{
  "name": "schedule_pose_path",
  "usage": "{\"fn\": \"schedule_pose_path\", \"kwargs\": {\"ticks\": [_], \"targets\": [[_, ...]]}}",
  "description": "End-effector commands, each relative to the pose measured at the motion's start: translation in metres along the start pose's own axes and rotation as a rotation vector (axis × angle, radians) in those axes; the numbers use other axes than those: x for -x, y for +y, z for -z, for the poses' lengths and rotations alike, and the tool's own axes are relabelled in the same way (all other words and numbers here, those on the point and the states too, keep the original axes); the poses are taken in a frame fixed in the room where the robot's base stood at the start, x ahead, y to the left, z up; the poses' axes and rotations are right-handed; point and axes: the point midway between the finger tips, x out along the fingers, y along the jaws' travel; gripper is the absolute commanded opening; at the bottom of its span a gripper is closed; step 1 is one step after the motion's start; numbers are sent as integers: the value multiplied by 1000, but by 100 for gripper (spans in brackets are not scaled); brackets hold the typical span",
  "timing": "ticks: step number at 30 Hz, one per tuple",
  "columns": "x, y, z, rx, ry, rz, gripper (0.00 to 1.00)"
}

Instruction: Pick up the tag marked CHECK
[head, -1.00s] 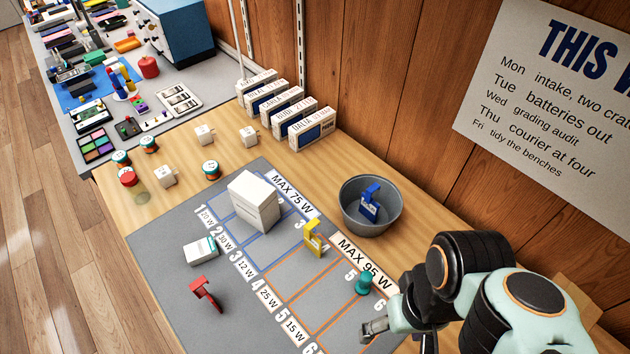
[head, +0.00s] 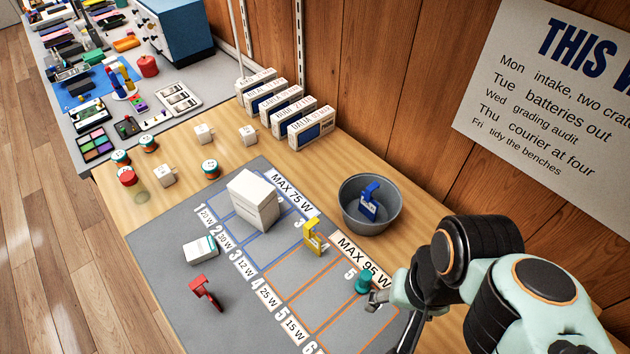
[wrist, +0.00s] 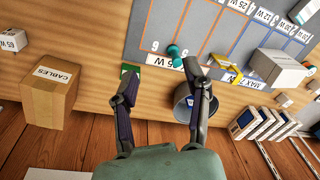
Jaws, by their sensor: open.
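No word CHECK is legible on any tag. A red tag (head: 206,292) stands on the grey mat at the lower left. A yellow tag (head: 313,237) stands near the MAX 75 W and MAX 95 W strips. A blue tag (head: 369,203) is inside the grey bucket (head: 352,222). A teal knobbed piece (head: 363,283) stands by number 5, also in the wrist view (wrist: 174,52). My gripper (head: 376,299) is open beside it in the head view. In the wrist view its spread fingers (wrist: 161,76) hold nothing; a green flat thing (wrist: 130,67) lies by the left finger.
A large white box (head: 253,203) and a small white box (head: 200,251) sit on the mat (head: 160,262). Phone boxes (head: 311,130) line the wall. A CABLES carton (wrist: 47,98) shows in the wrist view. Small white cubes and round jars stand at the back left.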

Motion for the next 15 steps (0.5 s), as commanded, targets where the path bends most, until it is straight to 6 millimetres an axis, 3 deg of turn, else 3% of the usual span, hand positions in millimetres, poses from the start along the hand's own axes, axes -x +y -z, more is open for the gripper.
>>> {"fn": "schedule_pose_path", "kwargs": {"ticks": [4, 8, 11, 15], "targets": [[25, -16, 64, -305, 120, 31, 48], [28, -38, 115, -485, 147, 51, 48], [16, -62, 153, -582, 145, 59, 48], [-25, -103, 194, -638, 105, 36, 48]]}}
